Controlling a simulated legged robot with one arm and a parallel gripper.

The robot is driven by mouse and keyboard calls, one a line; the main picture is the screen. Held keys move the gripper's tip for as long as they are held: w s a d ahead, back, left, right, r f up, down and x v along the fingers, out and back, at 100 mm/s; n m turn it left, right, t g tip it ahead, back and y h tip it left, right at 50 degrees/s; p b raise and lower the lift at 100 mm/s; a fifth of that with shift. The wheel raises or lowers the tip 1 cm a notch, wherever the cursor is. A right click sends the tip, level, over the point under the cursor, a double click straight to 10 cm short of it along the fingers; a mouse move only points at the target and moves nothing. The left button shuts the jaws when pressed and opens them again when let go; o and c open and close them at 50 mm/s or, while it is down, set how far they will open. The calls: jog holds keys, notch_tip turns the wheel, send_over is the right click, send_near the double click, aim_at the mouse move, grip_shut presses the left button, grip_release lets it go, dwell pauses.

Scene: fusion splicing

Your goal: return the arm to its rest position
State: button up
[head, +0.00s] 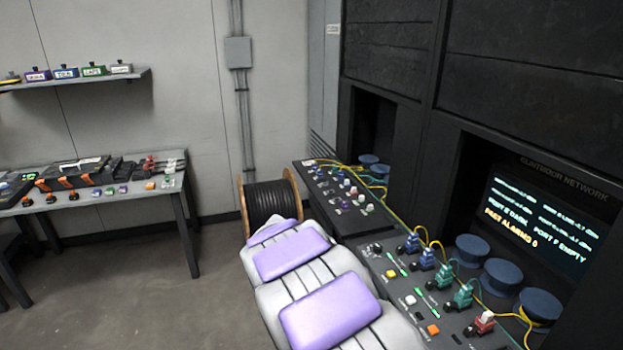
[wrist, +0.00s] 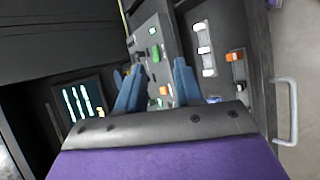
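My gripper (wrist: 158,68) shows in the wrist view as two blue-grey fingers standing apart, with nothing held between them. It points toward a dark console panel with green, white and orange parts. My purple and grey parts fill the bottom of the wrist view and the lower middle of the head view. In the head view my fingers cannot be made out.
A console (head: 380,240) with connectors and yellow cables runs along the right, below a lit screen (head: 540,225). A cable drum (head: 272,200) stands behind my purple parts. A workbench (head: 110,192) stands left, with open floor (head: 150,290) before it. A handle (wrist: 287,110) shows at right.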

jog(key=s+d+r+y, duration=0.2)
jog(key=s+y, duration=0.1)
jog(key=s, duration=0.4)
jog(key=s+d+r+y, duration=0.2)
jog(key=s+d, duration=0.1)
jog(key=s, duration=0.3)
jog(key=s+a+t+y, duration=0.1)
jog(key=s+a+y, duration=0.1)
jog(key=s, duration=0.4)
jog(key=s+a+f+y, duration=0.1)
jog(key=s+a+y, duration=0.1)
jog(key=s, duration=0.4)
jog(key=shift+s+f+t+y, duration=0.2)
jog(key=shift+f+t+y, duration=0.1)
jog(key=shift+t+y, duration=0.1)
